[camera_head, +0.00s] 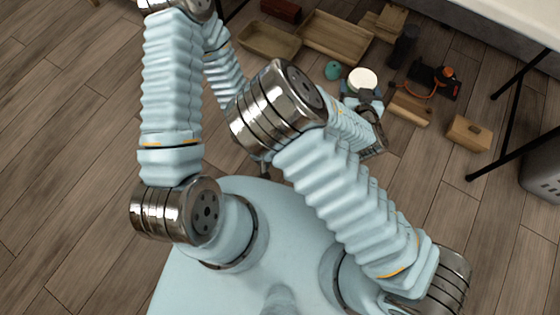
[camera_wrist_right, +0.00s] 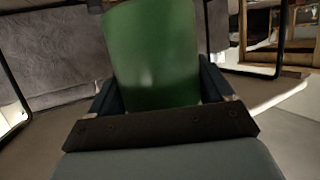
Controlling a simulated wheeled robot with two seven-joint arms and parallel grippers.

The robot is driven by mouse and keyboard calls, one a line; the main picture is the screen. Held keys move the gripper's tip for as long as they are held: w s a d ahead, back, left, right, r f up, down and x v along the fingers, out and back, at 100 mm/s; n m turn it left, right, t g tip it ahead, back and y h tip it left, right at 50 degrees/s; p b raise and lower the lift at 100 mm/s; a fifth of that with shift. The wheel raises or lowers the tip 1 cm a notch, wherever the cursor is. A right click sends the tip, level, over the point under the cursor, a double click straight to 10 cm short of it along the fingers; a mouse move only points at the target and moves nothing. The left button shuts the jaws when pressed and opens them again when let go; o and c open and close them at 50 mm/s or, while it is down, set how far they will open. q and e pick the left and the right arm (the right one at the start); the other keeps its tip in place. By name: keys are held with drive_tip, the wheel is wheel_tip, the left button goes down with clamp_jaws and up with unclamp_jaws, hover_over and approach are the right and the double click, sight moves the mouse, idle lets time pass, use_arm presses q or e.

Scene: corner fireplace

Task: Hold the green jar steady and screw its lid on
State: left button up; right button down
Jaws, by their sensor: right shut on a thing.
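The green jar (camera_wrist_right: 155,55) fills the upper middle of the right wrist view, between the fingers of my right gripper (camera_wrist_right: 160,98), which is shut on it. I cannot tell whether this is a lid or the jar's own top. My left arm bends behind my right elbow, and its gripper is hidden.
A small teal round object (camera_head: 332,70) lies left of the white top. Wooden trays (camera_head: 345,34), a dark cylinder (camera_head: 404,46), an orange-and-black item (camera_head: 433,79) and wooden blocks (camera_head: 469,133) lie around. A black-legged table (camera_head: 525,22) stands at right. Floor is clear at left.

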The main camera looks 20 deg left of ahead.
drive_tip(key=w+d+r+m+h, duration=0.2)
drive_tip(key=d, duration=1.3)
drive_tip(key=shift+d+h, duration=0.3)
drive_tip(key=shift+d, duration=0.1)
